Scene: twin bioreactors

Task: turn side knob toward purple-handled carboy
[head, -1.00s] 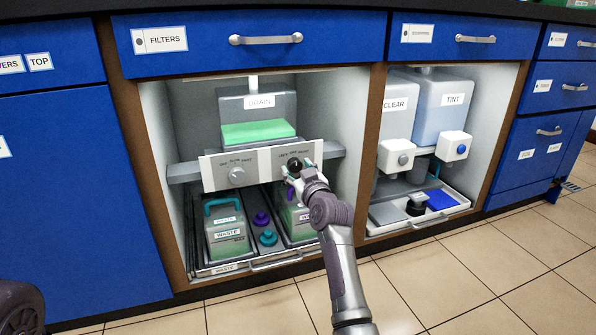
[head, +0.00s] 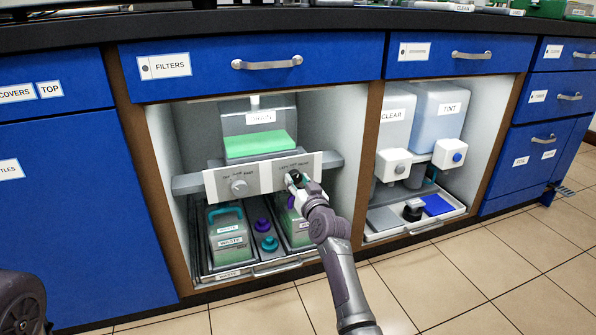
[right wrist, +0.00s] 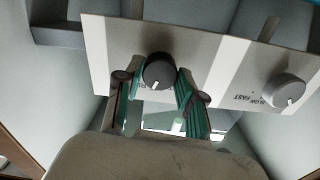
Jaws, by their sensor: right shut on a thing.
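The black side knob (right wrist: 159,70) is on the right part of the white panel (head: 216,183) in the open cabinet. It shows between the teal fingers of my right gripper (right wrist: 154,90), which is shut on it. In the right wrist view its white mark points down in the picture. My right gripper (head: 295,180) hides most of the knob in the head view. The purple-handled carboy (head: 299,233) stands low behind my right arm, partly hidden. The teal-handled carboy (head: 228,242) stands to its left. My left gripper is not in view.
A grey speed knob (head: 239,187) is on the same panel, left of my right gripper. The DRAIN tank (head: 255,145) with green liquid is above. Purple (head: 262,225) and teal caps (head: 269,243) sit between the carboys. The cabinet's wooden divider (head: 367,160) is right of my arm.

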